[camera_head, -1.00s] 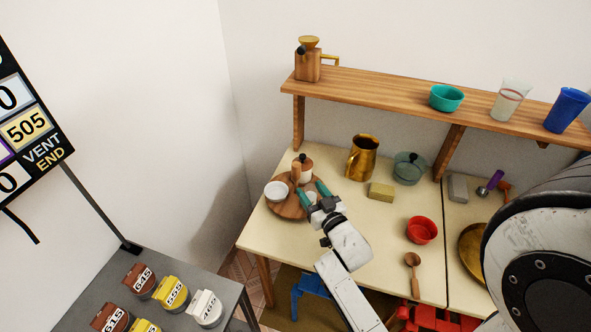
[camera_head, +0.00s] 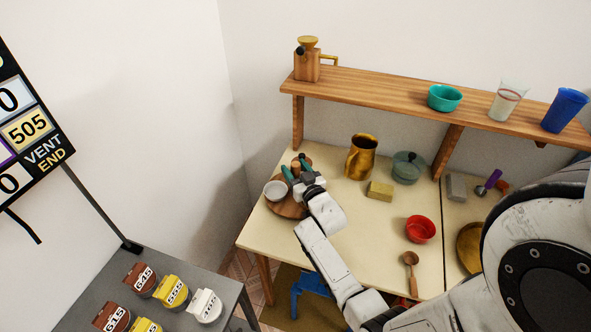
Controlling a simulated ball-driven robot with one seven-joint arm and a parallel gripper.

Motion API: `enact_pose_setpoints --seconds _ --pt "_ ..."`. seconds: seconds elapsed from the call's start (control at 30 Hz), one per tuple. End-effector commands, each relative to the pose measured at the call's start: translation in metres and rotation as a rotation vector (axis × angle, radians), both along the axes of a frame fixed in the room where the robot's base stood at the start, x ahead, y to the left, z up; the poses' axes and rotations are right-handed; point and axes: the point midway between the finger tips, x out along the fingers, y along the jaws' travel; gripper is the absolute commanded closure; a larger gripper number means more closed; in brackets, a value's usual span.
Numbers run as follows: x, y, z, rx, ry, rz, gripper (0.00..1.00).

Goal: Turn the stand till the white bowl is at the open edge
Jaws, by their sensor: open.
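The round wooden stand (camera_head: 287,209) is on the left part of the cream table, near its left edge. The white bowl (camera_head: 276,190) sits on the stand's left side. My gripper (camera_head: 294,170) is open over the stand, its green fingers pointing to the back left. A small wooden piece (camera_head: 296,168) shows between or just behind the fingers; I cannot tell if they touch it. My gripper and arm hide the stand's right side and most of what stands there.
A brass pitcher (camera_head: 361,157), a yellow block (camera_head: 380,191) and a green-grey pot (camera_head: 407,167) stand right of my gripper. A red bowl (camera_head: 420,229) and a wooden spoon (camera_head: 411,270) are nearer. A wooden shelf (camera_head: 385,97) overhangs the back. Bare table lies before the stand.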

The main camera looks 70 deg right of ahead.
Motion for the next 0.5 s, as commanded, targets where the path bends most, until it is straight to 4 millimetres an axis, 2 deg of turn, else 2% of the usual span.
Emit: enact_pose_setpoints --seconds 0.07,0.5 --pt "0.0000 0.0001 0.0000 0.000 0.000 0.000 0.47" --pt "-0.0002 0.0003 0.0002 0.000 0.000 0.000 0.89"
